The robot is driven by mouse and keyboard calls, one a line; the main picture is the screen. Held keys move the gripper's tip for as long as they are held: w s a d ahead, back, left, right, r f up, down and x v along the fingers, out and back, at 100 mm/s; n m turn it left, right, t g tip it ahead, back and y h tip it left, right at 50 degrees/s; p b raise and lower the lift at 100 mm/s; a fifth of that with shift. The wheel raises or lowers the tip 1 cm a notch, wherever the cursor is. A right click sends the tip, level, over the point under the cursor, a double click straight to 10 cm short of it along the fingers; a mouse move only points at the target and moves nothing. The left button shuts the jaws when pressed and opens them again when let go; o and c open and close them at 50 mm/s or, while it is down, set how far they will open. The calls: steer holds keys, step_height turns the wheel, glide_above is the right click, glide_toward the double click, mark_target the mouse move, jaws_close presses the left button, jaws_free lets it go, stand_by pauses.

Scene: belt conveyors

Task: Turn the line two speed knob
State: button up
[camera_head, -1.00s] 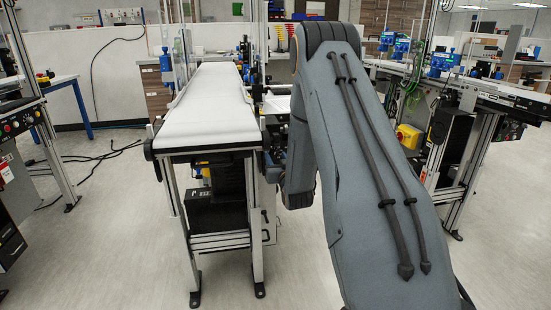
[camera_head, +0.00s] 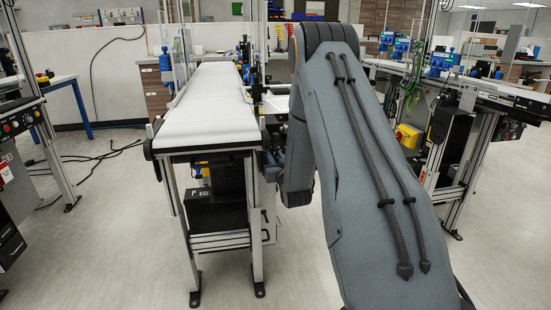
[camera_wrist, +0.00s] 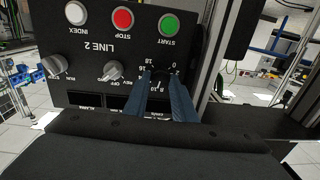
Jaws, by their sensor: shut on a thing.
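In the wrist view, the line two control panel (camera_wrist: 95,50) is dark and appears upside down, with "LINE 2" printed on it. The speed knob (camera_wrist: 161,73) is a dark knob inside a ring of white numbers, low on the panel's right side. My gripper (camera_wrist: 161,82) has two blue fingers, one on each side of the knob, and is shut on it. The fingers hide part of the knob and some numbers, so its exact setting cannot be read. In the head view my arm hides the gripper and the panel.
Beside the speed knob are a REV/OFF selector (camera_wrist: 112,71) and a RUN selector (camera_wrist: 56,65). Green START (camera_wrist: 169,24), red STOP (camera_wrist: 122,18) and white INDEX (camera_wrist: 76,13) buttons line the panel's upper part. A white-belted conveyor (camera_head: 212,105) stands left of my arm.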

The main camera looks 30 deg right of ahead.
steer(key=n, duration=0.5)
steer(key=shift+n, duration=0.3)
steer(key=n, duration=0.5)
steer(key=shift+a+g+h+b, duration=0.15)
steer(key=shift+g+h+b, duration=0.15)
steer(key=shift+n, duration=0.3)
steer(key=o, duration=1)
steer(key=shift+o, duration=0.2)
steer(key=v, duration=0.7)
steer(key=shift+s, duration=0.35)
steer(key=shift+a, duration=0.1)
